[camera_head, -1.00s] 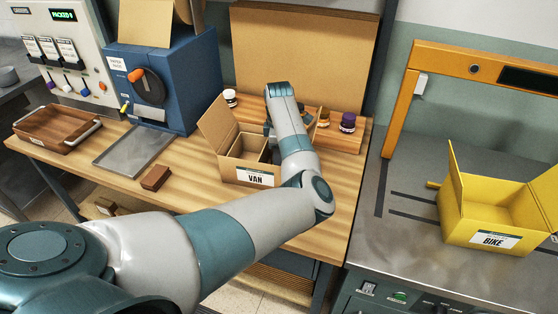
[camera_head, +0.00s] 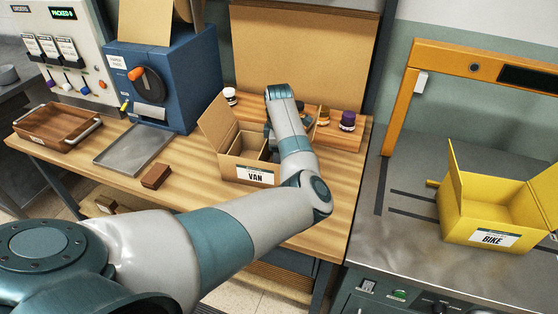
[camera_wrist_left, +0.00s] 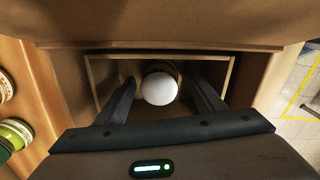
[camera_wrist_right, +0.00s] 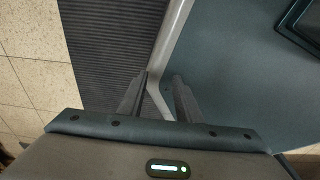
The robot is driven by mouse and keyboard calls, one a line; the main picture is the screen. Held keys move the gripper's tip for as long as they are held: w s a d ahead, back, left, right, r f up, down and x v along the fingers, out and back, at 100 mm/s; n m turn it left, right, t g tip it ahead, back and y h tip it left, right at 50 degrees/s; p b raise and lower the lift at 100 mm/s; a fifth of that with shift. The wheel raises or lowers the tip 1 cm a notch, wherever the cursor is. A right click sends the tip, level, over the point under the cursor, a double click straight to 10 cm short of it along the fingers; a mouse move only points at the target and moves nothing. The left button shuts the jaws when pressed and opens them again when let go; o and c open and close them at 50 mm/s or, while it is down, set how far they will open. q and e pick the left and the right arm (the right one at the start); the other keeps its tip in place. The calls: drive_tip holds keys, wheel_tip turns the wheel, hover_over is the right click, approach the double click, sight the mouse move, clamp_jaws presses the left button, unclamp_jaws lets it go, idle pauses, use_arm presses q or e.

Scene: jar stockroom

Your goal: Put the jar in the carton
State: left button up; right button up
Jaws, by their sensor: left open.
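The brown carton labelled VAN (camera_head: 229,166) stands open on the wooden table, with inner dividers. In the left wrist view, a jar with a round white lid (camera_wrist_left: 159,89) stands inside a compartment of the carton (camera_wrist_left: 100,78), between my left fingers. My left gripper (camera_wrist_left: 163,84) is open around the jar, with a gap on both sides of the lid. In the head view my left forearm and hand hide the jar and part of the carton. My right gripper (camera_wrist_right: 160,78) is empty, its fingers apart, away from the table's objects.
A jar with a white lid (camera_head: 230,96), an amber jar (camera_head: 323,116) and a purple jar (camera_head: 347,121) stand at the back. A yellow BIKE carton (camera_head: 484,220) sits on the right bench near an orange frame (camera_head: 401,108). A wooden tray (camera_head: 57,138) and metal tray (camera_head: 134,147) lie left.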

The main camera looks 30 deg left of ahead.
use_arm(q)
drive_tip(key=shift+r, duration=0.5)
wheel_tip(320, 180, up, 10)
drive_tip(key=b, duration=0.3)
drive_tip(key=shift+r, duration=0.6)
use_arm(e)
drive_tip(key=w+a+t, duration=0.2)
drive_tip(key=w+a, duration=0.2)
drive_tip(key=w, duration=0.6)
drive_tip(key=shift+w+r+t+y, duration=0.2)
drive_tip(key=shift+r+t+y, duration=0.1)
drive_tip(key=shift+t+y, duration=0.1)
drive_tip(key=shift+s, duration=0.15)
